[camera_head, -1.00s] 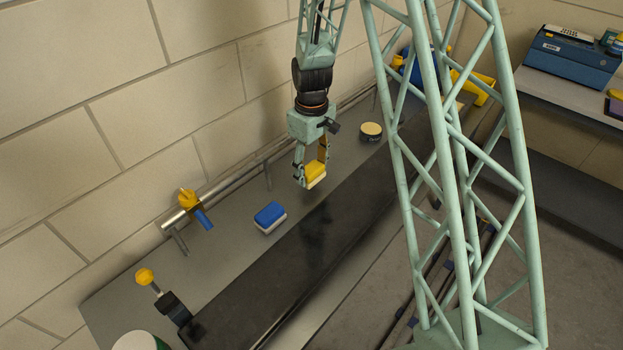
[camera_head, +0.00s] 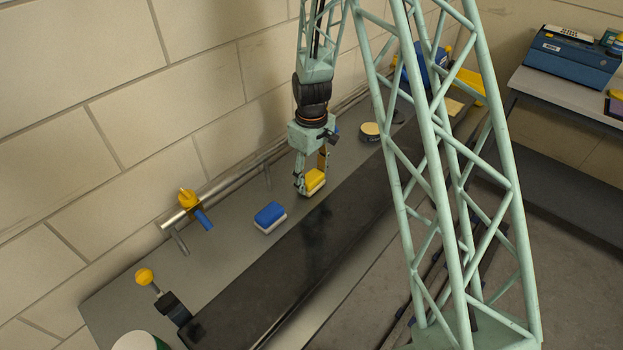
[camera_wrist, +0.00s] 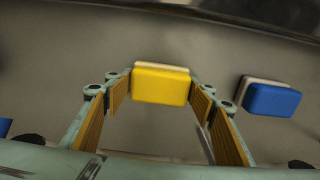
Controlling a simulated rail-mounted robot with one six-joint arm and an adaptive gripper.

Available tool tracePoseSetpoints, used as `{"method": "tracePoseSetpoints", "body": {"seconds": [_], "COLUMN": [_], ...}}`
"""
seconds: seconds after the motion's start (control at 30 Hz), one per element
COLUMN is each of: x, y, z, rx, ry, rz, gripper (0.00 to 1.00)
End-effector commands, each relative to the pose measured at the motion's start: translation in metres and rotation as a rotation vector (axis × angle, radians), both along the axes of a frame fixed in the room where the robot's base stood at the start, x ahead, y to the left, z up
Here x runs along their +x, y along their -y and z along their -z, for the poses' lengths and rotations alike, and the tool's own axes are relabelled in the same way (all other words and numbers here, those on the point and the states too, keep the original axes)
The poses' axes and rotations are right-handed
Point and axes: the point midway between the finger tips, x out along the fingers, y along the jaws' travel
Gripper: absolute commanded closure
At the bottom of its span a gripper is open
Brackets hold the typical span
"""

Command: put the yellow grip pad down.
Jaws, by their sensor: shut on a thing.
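The yellow grip pad (camera_head: 315,179) has a yellow body with a pale layer along one side. My gripper (camera_head: 311,184) is shut on it, a finger on each side, low over the grey bench (camera_head: 237,253). I cannot tell whether the pad touches the bench. In the wrist view the yellow pad (camera_wrist: 161,85) sits between the fingertips of my gripper (camera_wrist: 161,88). A blue pad with a white layer (camera_head: 270,215) lies on the bench to the left of my gripper; it also shows at the right of the wrist view (camera_wrist: 271,98).
A black belt-like strip (camera_head: 310,240) runs along the bench in front of the pads. A round tin (camera_head: 370,131) stands behind right. A rail with a yellow and blue fitting (camera_head: 188,199) runs along the wall. Bare bench lies around the gripper.

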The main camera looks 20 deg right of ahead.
Motion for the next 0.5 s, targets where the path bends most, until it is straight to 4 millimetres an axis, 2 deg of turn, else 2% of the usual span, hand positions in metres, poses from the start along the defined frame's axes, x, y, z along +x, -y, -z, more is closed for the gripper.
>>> {"method": "tracePoseSetpoints", "body": {"seconds": [0.4, 0.43, 0.5], "x": [-0.0001, -0.0001, -0.0001], "y": [0.0, 0.0, 0.0], "z": [0.0035, 0.0036, 0.0029], "rx": [0.0, 0.0, 0.0], "ry": [0.0, 0.0, 0.0], "rz": [0.0, 0.0, 0.0], "gripper": [0.59, 0.49, 0.42]}}
